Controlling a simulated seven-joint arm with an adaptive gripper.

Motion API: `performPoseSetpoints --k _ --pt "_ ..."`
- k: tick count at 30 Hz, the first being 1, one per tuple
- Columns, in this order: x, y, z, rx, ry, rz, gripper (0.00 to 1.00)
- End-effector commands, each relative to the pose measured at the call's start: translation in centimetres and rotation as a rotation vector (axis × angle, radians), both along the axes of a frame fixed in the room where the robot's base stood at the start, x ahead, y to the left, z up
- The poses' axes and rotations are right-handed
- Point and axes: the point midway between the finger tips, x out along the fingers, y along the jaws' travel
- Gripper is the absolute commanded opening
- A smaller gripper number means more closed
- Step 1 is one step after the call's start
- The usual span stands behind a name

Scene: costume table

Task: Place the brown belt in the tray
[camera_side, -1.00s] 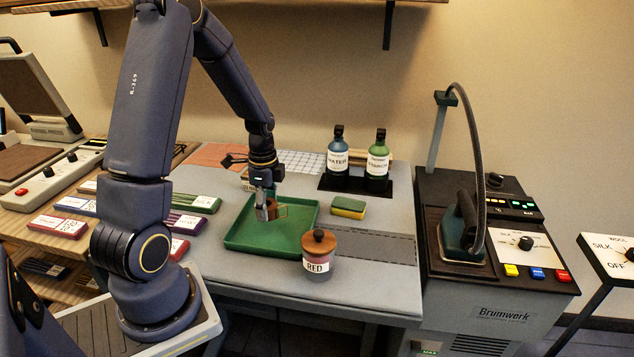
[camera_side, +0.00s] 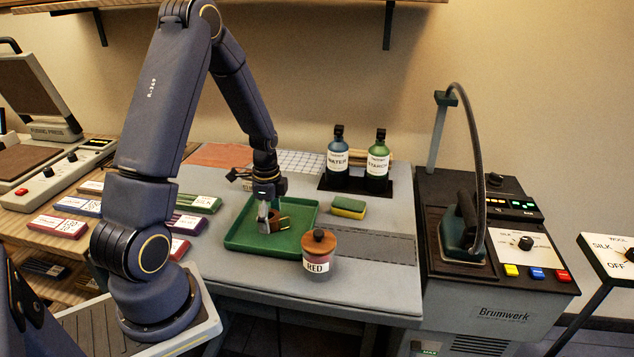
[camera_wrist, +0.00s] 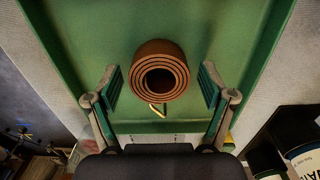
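The brown belt (camera_wrist: 159,52) is a rolled coil with a brass buckle. In the wrist view it lies over the floor of the green tray (camera_wrist: 85,30), between my gripper's (camera_wrist: 160,88) two fingers, with a clear gap on each side. The fingers are spread open. In the side view my gripper (camera_side: 268,224) points down into the tray (camera_side: 300,211), and the belt (camera_side: 283,223) shows just beside and behind the fingers. The belt appears to rest on the tray floor, partly hidden by the fingers.
A jar labelled RED (camera_side: 318,255) stands at the tray's front right corner. A yellow-green sponge (camera_side: 348,207) lies right of the tray. Water (camera_side: 338,160) and starch (camera_side: 377,163) bottles stand behind in a black holder.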

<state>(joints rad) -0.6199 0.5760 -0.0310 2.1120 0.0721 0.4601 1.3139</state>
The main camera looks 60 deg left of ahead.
Motion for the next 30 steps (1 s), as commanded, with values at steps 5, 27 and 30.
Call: performPoseSetpoints --k 5,27,30 --pt "0.0 0.0 0.0 0.0 0.0 0.0 0.84" --pt "0.2 0.0 11.2 0.002 -0.002 0.0 0.84" --pt "0.2 -0.2 12.1 0.002 -0.002 0.002 0.84"
